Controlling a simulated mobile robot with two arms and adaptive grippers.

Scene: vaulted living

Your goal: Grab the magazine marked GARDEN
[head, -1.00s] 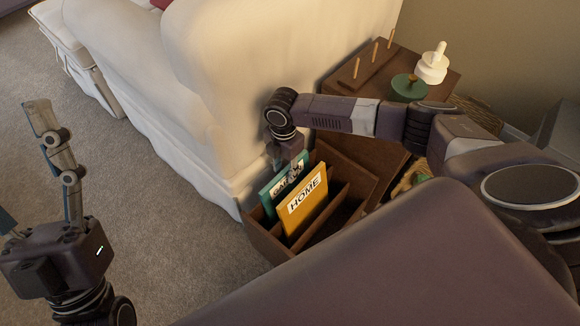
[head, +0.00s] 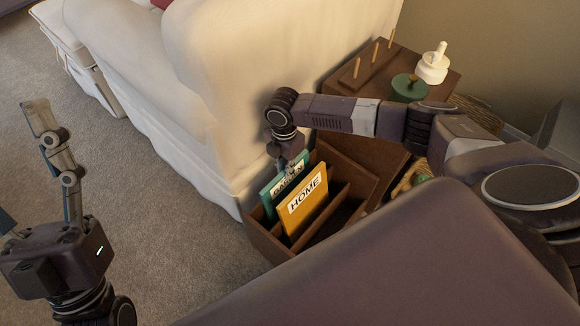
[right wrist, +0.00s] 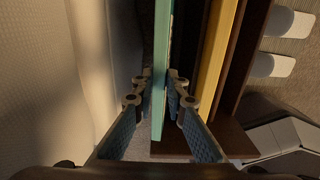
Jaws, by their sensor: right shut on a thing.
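The teal magazine marked GARDEN (head: 269,199) stands upright in the left slot of a brown wooden rack (head: 262,241). My right gripper (head: 290,165) reaches down to its top edge. In the right wrist view the gripper (right wrist: 160,84) has one finger on each side of the teal magazine (right wrist: 162,45) and is shut on it. The arm's fingers hide part of the magazine's top. The yellow magazine marked HOME (head: 306,207) stands just right of it, also in the right wrist view (right wrist: 217,62). My left gripper (head: 22,165) is spread open and empty, over the carpet.
A cream slip-covered sofa (head: 215,90) stands close to the rack's left side. Open carpet (head: 185,225) lies to the left.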

